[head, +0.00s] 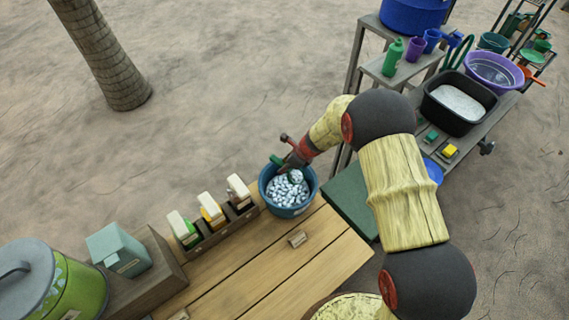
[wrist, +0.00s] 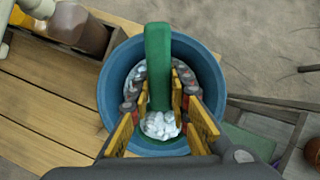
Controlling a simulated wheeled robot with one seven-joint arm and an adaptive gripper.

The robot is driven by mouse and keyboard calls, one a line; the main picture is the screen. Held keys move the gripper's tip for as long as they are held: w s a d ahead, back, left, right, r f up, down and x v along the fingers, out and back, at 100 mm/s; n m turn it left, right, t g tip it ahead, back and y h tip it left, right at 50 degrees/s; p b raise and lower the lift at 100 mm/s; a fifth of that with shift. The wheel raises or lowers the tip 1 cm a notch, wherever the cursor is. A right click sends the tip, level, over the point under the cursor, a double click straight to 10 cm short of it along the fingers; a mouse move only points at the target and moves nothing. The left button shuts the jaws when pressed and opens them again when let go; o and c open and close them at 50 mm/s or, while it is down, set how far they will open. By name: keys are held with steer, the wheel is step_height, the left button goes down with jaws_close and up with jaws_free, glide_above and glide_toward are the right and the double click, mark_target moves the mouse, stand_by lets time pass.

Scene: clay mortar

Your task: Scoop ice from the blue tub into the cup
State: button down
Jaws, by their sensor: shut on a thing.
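The blue tub (head: 268,196) stands at the far edge of the wooden table and holds many white ice cubes (head: 285,193). My gripper (head: 290,163) is over the tub. It is shut on a green scoop, whose handle (wrist: 158,55) runs up between the yellow-padded fingers in the wrist view. The scoop's bowl (wrist: 160,136) holds a heap of white ice. The tub's rim (wrist: 110,75) surrounds the scoop in the wrist view. A purple cup (head: 415,49) and a blue-violet cup (head: 432,40) stand on the shelf at upper right; which cup is meant I cannot tell.
A rack of several bottles (head: 210,212) stands left of the tub. A teal box (head: 118,250) and a green lidded pot (head: 50,285) are at lower left. A black bin (head: 436,114) and purple basin (head: 493,72) sit right. The table's front boards are mostly clear.

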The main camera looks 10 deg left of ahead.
mark_target(279, 161)
steer(key=shift+w+a+r+g+h+p, duration=0.2)
steer(key=shift+r+h+p, duration=0.3)
steer(key=shift+p, duration=3.2)
steer(key=shift+s+a+r+g+h+p, duration=0.1)
steer(key=shift+a+r+h+p, duration=0.3)
steer(key=shift+p, duration=3.3)
steer(key=shift+w+a+r+h, duration=0.15)
steer(key=shift+a+r+h, duration=0.25)
steer(key=shift+h, duration=0.4)
steer(key=shift+a+r+g+h, duration=0.15)
steer(key=shift+r+g+h, duration=0.15)
steer(key=shift+h, duration=0.1)
